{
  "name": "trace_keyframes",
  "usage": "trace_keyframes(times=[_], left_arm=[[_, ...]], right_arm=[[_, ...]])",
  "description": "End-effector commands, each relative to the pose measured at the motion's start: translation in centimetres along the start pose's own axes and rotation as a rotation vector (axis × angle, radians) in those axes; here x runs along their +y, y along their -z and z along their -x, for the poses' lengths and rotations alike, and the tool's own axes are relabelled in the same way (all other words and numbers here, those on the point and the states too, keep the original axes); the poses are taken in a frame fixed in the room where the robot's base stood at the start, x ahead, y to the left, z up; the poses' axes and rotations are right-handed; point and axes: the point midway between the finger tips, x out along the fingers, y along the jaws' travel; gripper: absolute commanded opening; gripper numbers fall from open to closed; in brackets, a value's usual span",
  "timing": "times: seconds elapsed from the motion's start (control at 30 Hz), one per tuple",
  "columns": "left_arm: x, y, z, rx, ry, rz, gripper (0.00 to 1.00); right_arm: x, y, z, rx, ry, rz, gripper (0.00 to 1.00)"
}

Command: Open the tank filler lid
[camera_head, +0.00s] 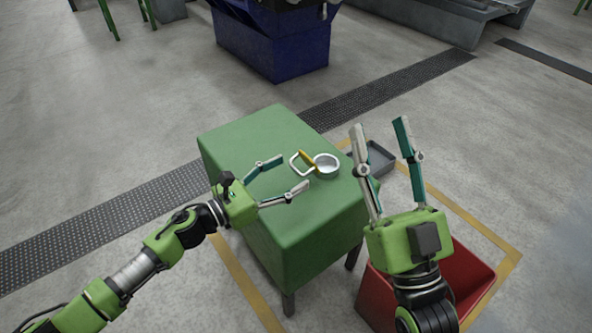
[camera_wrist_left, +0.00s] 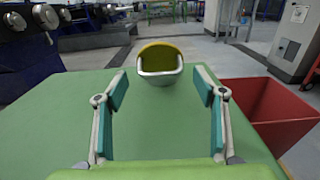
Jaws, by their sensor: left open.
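The tank (camera_head: 260,135) is a green box on legs. On its top stands a round silver filler neck (camera_head: 327,164). The yellow filler lid (camera_head: 309,159) stands up on edge at the neck's left side, and the neck's round mouth shows uncovered. A silver loop handle (camera_head: 295,166) sticks out from the lid towards my left gripper. My left gripper (camera_head: 295,173) is open and empty, its fingers pointing at the handle. In the left wrist view the yellow lid (camera_wrist_left: 160,53) is centred beyond the spread fingertips. My right gripper (camera_head: 380,124) is open and empty, right of the tank.
A red bin (camera_head: 480,262) stands on the floor at the tank's right, below my right gripper. A grey tray (camera_head: 376,160) lies behind the tank's right side. A blue machine (camera_head: 270,45) stands farther back. The tank top around the filler is clear.

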Motion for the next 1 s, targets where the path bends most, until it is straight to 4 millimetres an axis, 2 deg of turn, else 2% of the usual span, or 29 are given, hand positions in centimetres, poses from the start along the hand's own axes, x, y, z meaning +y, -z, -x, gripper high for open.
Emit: trace_keyframes(times=[0.03, 0.2, 0.57, 0.77, 0.93, 1.0], left_arm=[[0.0, 0.0, -0.9, -0.002, 0.001, 0.000, 0.64], [0.0, 0.0, -2.5, -0.001, 0.000, 0.001, 0.64], [0.0, 0.0, -3.0, 0.000, 0.000, 0.001, 0.64], [0.0, 0.0, -2.9, 0.000, 0.000, 0.001, 0.12], [0.0, -0.1, -2.9, 0.002, 0.000, 0.001, 0.09], [0.0, -0.2, -3.0, 0.006, 0.000, 0.001, 0.09]], right_arm=[[-0.1, 0.3, 0.1, 0.021, 0.001, -0.001, 0.40], [-0.2, 1.5, 0.1, 0.075, 0.003, -0.003, 0.40], [-0.2, 1.9, 0.1, 0.092, 0.003, -0.004, 0.40], [-0.2, 1.9, 0.1, 0.092, 0.003, -0.004, 0.40], [-0.2, 1.9, 0.0, 0.084, 0.003, -0.003, 0.40], [-0.1, 0.7, -0.1, 0.029, 0.001, -0.002, 0.40]])
